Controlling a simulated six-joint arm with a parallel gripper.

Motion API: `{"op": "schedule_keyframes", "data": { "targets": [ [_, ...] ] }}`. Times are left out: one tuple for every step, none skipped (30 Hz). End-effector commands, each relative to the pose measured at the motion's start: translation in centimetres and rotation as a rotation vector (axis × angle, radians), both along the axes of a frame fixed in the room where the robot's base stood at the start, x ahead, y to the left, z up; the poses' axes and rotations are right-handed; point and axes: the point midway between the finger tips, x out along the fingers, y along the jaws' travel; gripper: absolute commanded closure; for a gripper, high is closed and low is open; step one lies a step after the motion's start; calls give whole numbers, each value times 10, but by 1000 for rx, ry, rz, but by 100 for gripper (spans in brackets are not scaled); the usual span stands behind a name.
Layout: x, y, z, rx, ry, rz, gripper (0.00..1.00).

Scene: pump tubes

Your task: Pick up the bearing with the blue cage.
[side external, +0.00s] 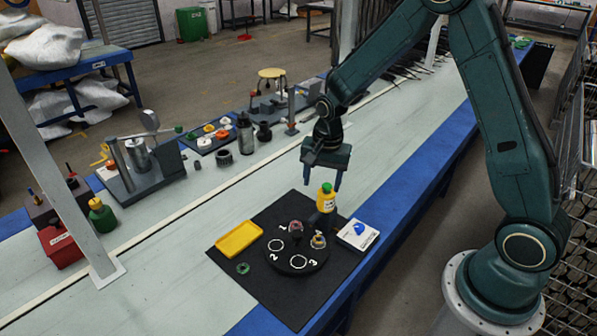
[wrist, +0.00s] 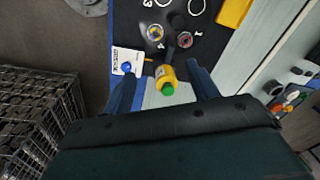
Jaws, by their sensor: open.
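My gripper (side external: 322,187) is open and empty, pointing down above the far edge of the black mat. In the wrist view its two fingers (wrist: 161,72) stand apart, with a yellow bottle showing between them. A round dark plate (side external: 290,262) marked 1, 2 and 3 lies on the mat. A reddish bearing (side external: 295,228) sits by the 1; it also shows in the wrist view (wrist: 185,41). A yellowish bearing (side external: 318,242) sits near the 3, also in the wrist view (wrist: 155,32). I cannot make out a blue cage on either.
The yellow bottle (side external: 327,198) with green cap stands close to the gripper. A white card with a blue mark (side external: 358,234), a yellow tray (side external: 238,239) and a green ring (side external: 243,268) lie around the plate. The mat's front area is clear.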

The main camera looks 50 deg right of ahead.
Motion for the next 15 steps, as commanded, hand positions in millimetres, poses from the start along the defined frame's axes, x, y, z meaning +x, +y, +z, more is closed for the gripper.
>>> {"op": "schedule_keyframes", "data": {
  "targets": [
    [2,-2,-16,4,17,-32,41],
    [4,-3,-24,6,24,-51,41],
    [5,-5,-34,8,33,-76,41],
    [6,-6,-41,10,39,-93,41],
    [7,-7,-48,11,45,-110,41],
    [8,-8,-56,12,50,-129,41],
    [8,-8,-61,13,56,-143,41],
    [9,-9,-66,14,59,-155,41],
    [9,-9,-72,14,64,-169,41],
    [9,-10,-75,15,66,-178,41],
    [9,-10,-79,16,70,-185,41],
    [9,-10,-82,16,72,-192,41],
    [10,-11,-83,16,72,-197,41],
    [10,-11,-84,16,72,-201,41],
    [10,-11,-85,17,73,-204,41]
  ]
}}
